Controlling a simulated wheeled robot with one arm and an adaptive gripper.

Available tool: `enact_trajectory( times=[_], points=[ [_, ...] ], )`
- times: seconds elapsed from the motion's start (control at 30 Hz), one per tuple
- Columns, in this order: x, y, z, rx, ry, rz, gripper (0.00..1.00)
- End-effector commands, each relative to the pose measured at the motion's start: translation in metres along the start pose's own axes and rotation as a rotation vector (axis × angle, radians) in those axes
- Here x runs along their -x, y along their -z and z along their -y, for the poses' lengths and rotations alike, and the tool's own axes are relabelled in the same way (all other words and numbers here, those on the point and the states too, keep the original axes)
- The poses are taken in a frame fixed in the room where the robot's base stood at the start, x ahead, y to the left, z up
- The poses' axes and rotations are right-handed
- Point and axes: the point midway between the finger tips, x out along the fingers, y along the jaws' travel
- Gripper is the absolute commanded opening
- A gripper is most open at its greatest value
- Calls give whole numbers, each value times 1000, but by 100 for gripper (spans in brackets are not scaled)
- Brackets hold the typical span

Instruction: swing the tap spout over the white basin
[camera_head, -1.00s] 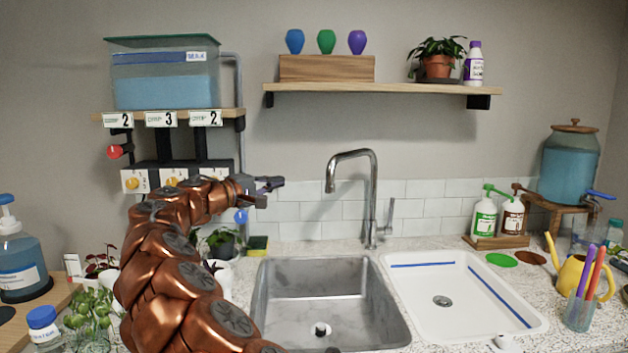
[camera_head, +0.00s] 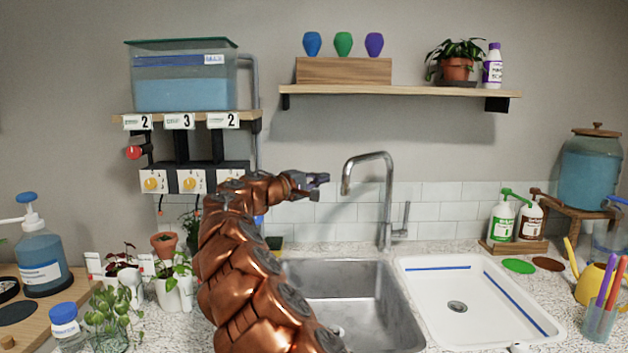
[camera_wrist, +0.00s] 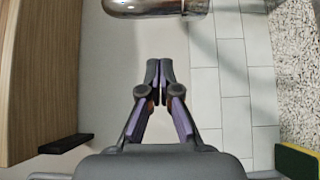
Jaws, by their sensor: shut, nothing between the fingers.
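The chrome tap (camera_head: 387,200) stands behind the sinks, with its spout (camera_head: 368,157) arching left and its outlet over the grey metal sink (camera_head: 405,330). The white basin (camera_head: 535,318) with blue stripes lies to the right of the metal sink. My gripper (camera_head: 325,179) is shut and empty, just left of the spout's downturned end in the head view, with a small gap in the picture. In the wrist view my gripper's fingertips (camera_wrist: 158,66) meet, and a shiny metal tube, apparently the spout (camera_wrist: 155,6), lies ahead of them, apart from them.
A wooden shelf (camera_head: 400,91) with coloured vases and a potted plant hangs above. A dosing rack (camera_head: 130,118) with a tank is on the left wall. Potted plants (camera_head: 174,283) stand left of my arm. Bottles (camera_head: 502,220) stand behind the white basin. A yellow-green sponge shows (camera_wrist: 297,161).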

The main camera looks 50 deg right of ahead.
Motion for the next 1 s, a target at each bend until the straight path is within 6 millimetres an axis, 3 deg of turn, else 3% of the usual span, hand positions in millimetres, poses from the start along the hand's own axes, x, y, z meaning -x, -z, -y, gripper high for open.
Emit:
enact_trajectory(
  times=[0.5,1.0],
  points=[
    [-7,-29,-1,-2,-1,-2,0],
    [-8,-33,0,-2,1,-1,0]
  ],
)
